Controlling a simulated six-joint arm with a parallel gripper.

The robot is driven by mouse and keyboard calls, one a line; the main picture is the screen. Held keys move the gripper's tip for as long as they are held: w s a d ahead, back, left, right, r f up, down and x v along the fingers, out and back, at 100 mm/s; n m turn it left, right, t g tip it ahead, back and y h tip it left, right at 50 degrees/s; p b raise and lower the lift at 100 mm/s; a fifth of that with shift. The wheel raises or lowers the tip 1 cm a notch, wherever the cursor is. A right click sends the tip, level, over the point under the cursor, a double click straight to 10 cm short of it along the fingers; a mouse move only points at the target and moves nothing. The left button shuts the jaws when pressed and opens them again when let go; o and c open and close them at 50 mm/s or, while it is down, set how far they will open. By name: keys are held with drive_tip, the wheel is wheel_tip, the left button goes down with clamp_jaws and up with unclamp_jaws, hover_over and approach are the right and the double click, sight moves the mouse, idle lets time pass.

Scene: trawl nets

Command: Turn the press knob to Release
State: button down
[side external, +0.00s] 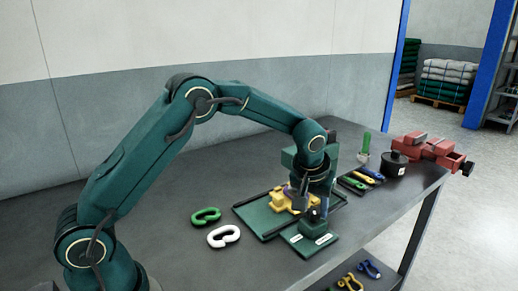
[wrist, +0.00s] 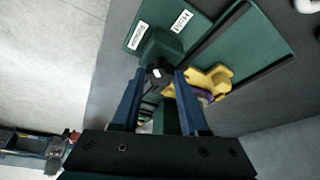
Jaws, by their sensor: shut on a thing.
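The press knob (wrist: 158,73) is small and dark with a white mark on top. In the side view the knob is mostly hidden by the fingers. I cannot tell which label the white mark points to.
A yellow part (side external: 283,203) with a purple piece sits on a green tray (side external: 257,221) close beside my gripper. A green link (side external: 206,217) and a white link (side external: 223,236) lie left. A black weight (side external: 394,165) and a red vise (side external: 430,149) stand right.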

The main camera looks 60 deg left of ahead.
drive_tip(key=n, duration=0.2)
drive_tip(key=n+g+y, duration=0.1)
drive_tip(key=n, duration=0.1)
drive_tip(key=shift+w+d+n, duration=0.15)
drive_tip(key=shift+n, duration=0.15)
drive_tip(key=shift+w+n+g+y, duration=0.1)
drive_tip(key=shift+n+g+y, duration=0.5)
drive_tip(key=shift+n, duration=1.1)
drive_tip(key=shift+c, duration=2.1)
unclamp_jaws()
drive_tip(key=shift+v, duration=2.65)
drive_tip(key=shift+w+n, duration=0.1)
drive_tip(key=shift+n, duration=0.2)
